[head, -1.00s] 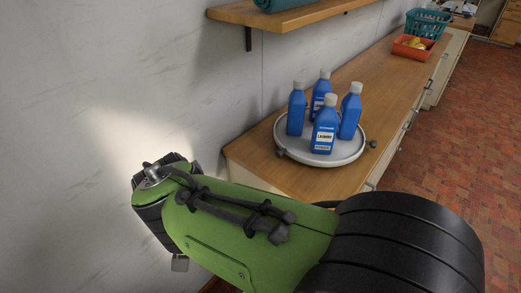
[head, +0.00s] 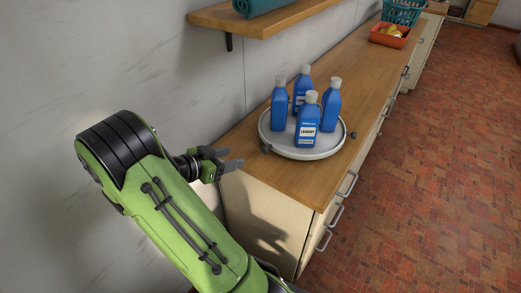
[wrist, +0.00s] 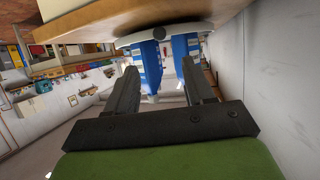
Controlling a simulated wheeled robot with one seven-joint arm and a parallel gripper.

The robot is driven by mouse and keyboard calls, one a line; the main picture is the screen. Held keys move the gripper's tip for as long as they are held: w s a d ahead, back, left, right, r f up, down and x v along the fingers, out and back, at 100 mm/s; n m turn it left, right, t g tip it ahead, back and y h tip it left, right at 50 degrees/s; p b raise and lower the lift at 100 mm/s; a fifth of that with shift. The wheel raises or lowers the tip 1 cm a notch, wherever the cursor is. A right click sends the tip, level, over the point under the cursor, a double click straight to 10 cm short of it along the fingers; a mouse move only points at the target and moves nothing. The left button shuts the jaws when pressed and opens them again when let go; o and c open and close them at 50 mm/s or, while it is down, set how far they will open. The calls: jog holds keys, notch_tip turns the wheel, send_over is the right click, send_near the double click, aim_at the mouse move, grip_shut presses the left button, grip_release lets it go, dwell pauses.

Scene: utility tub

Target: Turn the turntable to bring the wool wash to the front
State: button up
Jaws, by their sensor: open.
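A round grey-white turntable (head: 327,149) sits on the wooden counter and also shows in the wrist view (wrist: 192,30). Dark knobs stick out at its rim, one at the left (head: 267,149) and one at the right (head: 354,135). Several blue bottles with pale caps stand upright on it. The front bottle (head: 307,122) has a white label that seems to read "laundry". I cannot tell which bottle is the wool wash; the others' labels are hidden or too small. My gripper (head: 233,158) is open and empty, left of the turntable near the counter's left end, apart from it.
The counter (head: 345,85) runs back beside the wall, with handled fronts facing the red brick floor. A wall shelf (head: 270,24) holds a teal roll. An orange basket (head: 388,40) and a teal basket (head: 403,12) stand far back. The counter behind the turntable is clear.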

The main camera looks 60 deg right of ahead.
aim_at(263, 150)
jog(key=b+x, duration=0.1)
jog(key=x, duration=1.2)
jog(key=shift+d+f+b, duration=0.1)
jog(key=shift+b, duration=0.25)
grip_shut()
